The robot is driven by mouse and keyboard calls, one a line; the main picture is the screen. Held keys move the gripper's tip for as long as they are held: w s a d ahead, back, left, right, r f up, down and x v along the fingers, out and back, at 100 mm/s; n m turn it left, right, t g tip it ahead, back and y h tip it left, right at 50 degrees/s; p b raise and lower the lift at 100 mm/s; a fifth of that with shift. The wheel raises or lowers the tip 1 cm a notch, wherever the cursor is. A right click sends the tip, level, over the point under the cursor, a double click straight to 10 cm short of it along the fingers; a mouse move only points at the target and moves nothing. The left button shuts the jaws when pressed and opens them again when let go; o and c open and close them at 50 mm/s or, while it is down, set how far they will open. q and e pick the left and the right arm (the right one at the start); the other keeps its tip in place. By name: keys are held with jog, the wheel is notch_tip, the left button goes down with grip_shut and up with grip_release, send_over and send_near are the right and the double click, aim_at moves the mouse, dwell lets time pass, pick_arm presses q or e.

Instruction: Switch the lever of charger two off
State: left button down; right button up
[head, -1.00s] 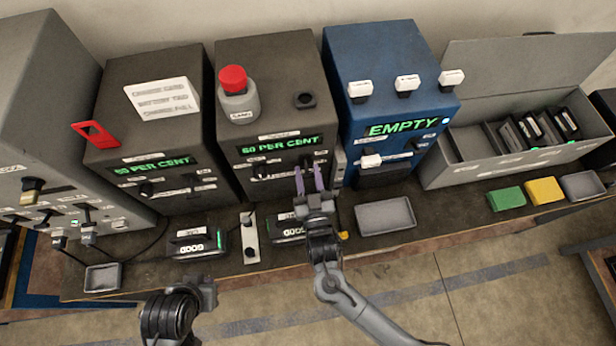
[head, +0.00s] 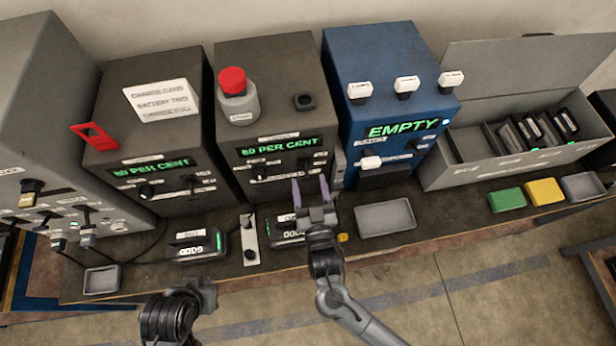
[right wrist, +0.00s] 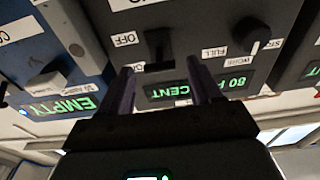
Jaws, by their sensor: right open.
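Charger two appears to be the middle dark box (head: 268,75) with a green "80 PER CENT" display in the head view. In the right wrist view, which is upside down, its black lever (right wrist: 158,45) sits beside a white OFF label (right wrist: 125,40). I cannot tell its position surely. My right gripper (head: 311,183) is open, just in front of the lower right of that panel. In the right wrist view its two purple fingers (right wrist: 158,88) are spread below the lever in the picture, apart from it and holding nothing. My left gripper (head: 205,292) is low at the left, its fingers unclear.
A round knob (right wrist: 250,36) sits beside the lever on the same panel. A blue charger (head: 385,60) reading EMPTY stands to the right. Battery packs (head: 197,245), a power strip (head: 249,240) and a grey tray (head: 386,215) lie in front on the bench.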

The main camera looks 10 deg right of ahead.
jog(key=s, duration=0.8)
jog(key=shift+f+b, duration=0.35)
jog(key=shift+f, duration=0.1)
jog(key=w+g+p, duration=0.1)
jog(key=w+p, duration=0.2)
jog(key=w, duration=0.6)
jog(key=shift+r, duration=0.45)
jog(key=shift+c, duration=0.3)
